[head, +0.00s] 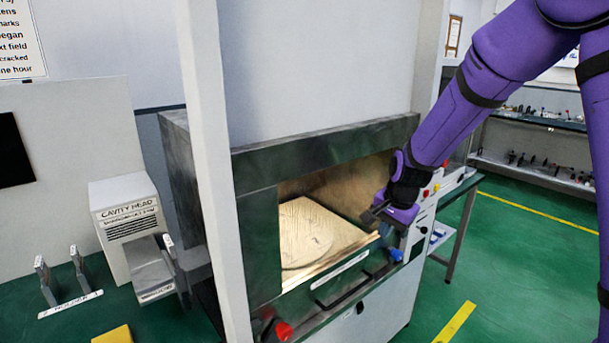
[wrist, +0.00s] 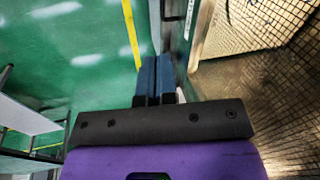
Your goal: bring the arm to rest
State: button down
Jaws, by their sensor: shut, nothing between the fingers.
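My gripper (head: 386,230) is at the right front edge of the open chamber of a dark metal microwave unit (head: 330,140). Its blue fingers (wrist: 155,75) are together and empty in the wrist view, pointing over the unit's front edge and the green floor. My purple arm comes down from the upper right in the head view. I cannot tell whether the fingers touch the unit.
A pale plate (head: 318,235) lies inside the chamber. A dark handle bar (head: 355,292) runs along the front, with a red knob (head: 283,330) and a blue knob (head: 396,255) near it. A white post (head: 207,130) stands left. Green floor (head: 520,255) is clear at right.

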jog(key=s+d+r+n+t, duration=0.1)
jog(key=s+d+r+n, duration=0.3)
jog(key=s+r, duration=1.05)
jog(key=s+d+r+n+t, duration=0.1)
jog(key=s+d+r+n, duration=0.1)
jog(key=s, duration=0.6)
jog(key=s+d+r+n+h, duration=0.1)
jog(key=s+r+n, duration=0.2)
jog(key=s, duration=0.6)
jog(key=shift+s+d+r+t, duration=0.3)
jog(key=shift+d+r+t, duration=0.1)
jog(key=shift+r, duration=0.4)
